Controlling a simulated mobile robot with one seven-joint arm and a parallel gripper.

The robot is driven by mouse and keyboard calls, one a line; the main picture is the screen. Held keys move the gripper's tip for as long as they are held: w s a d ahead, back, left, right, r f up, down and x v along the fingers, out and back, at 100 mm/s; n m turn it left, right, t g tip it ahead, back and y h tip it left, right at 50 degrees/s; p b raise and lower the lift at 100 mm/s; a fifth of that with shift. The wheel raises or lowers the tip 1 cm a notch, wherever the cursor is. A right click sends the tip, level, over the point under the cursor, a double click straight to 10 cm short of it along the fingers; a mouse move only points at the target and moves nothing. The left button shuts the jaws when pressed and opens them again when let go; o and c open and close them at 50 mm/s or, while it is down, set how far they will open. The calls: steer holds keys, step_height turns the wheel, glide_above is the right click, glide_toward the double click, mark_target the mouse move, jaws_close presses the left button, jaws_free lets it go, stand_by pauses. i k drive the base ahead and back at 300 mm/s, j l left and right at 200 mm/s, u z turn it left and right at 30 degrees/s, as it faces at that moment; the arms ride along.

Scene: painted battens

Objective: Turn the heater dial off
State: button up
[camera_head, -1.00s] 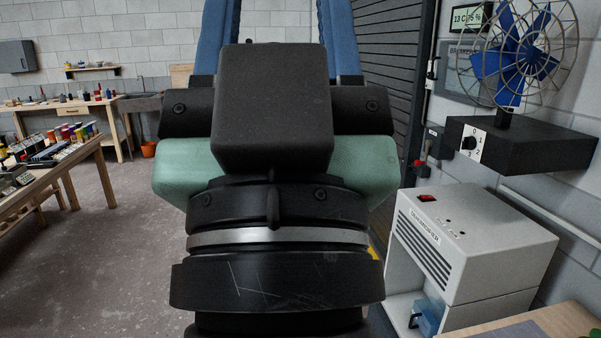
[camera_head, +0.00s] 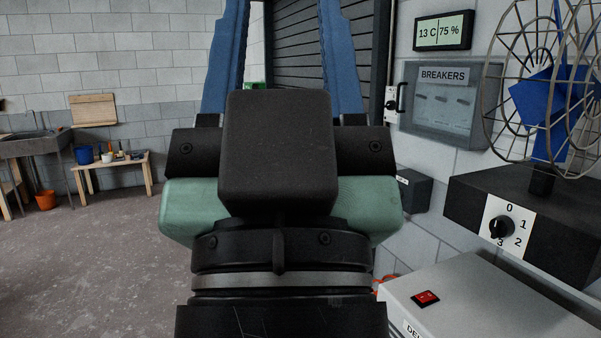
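No heater is recognisable in view. A black dial (camera_head: 501,228) on a white plate marked 0, 1, 2 and 3 is on the front of the dark base (camera_head: 550,215) of a blue caged fan (camera_head: 550,105), at the right. I cannot tell which number the dial points to. My gripper (camera_head: 284,40) is at the upper middle, its two blue fingers wide apart with nothing seen between them. The fingertips are cut off by the top edge. It is left of the dial and apart from it.
A pale machine (camera_head: 490,305) with a red switch (camera_head: 426,298) stands at lower right. A breaker box (camera_head: 450,105) and a display (camera_head: 444,31) reading 13 C, 75 % hang on the wall. A low bench (camera_head: 120,162) stands back left.

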mark_target(389, 105)
steer(key=i+j+z, duration=0.25)
steer(key=i+z, duration=0.15)
steer(key=i+j+z, duration=0.5)
steer(key=i+j, duration=0.6)
steer(key=i+j+z, duration=0.15)
steer(key=i+j, duration=0.55)
steer(key=i+j+z, duration=0.1)
steer(key=i+j, duration=0.6)
steer(key=j, duration=0.15)
